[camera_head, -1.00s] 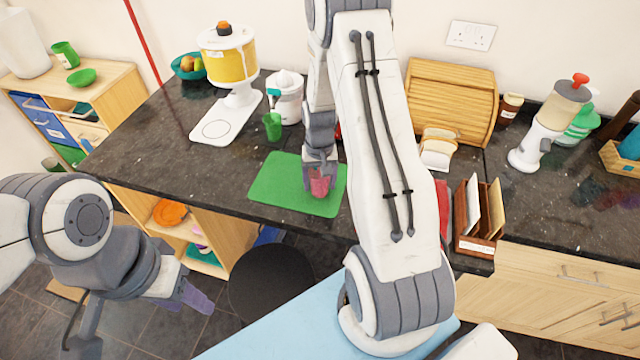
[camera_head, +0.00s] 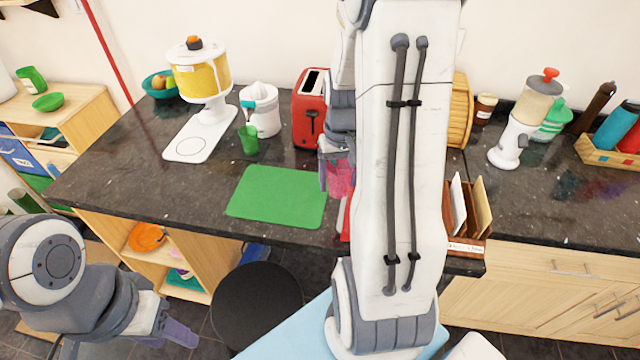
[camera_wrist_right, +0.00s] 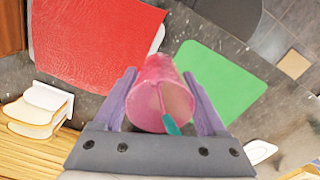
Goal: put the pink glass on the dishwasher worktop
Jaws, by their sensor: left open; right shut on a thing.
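The pink glass (camera_head: 341,178) is held by my right gripper (camera_head: 336,176), above the counter just right of the green mat; my right arm partly hides it. In the right wrist view the pink glass (camera_wrist_right: 157,82) sits between the two purple fingers, with a thin teal-tipped item showing in it. My left gripper (camera_head: 178,333) is open and empty at the lower left, off the counter. The dark granite worktop (camera_head: 560,200) continues to the right of my arm; no dishwasher front can be made out.
The green mat (camera_head: 277,196) lies bare. A red toaster (camera_head: 310,110), white juicer (camera_head: 262,108) and green cup (camera_head: 249,140) stand behind. A letter rack (camera_head: 468,210) is right of my arm. A red mat (camera_wrist_right: 90,40) shows in the wrist view. The right worktop's front is clear.

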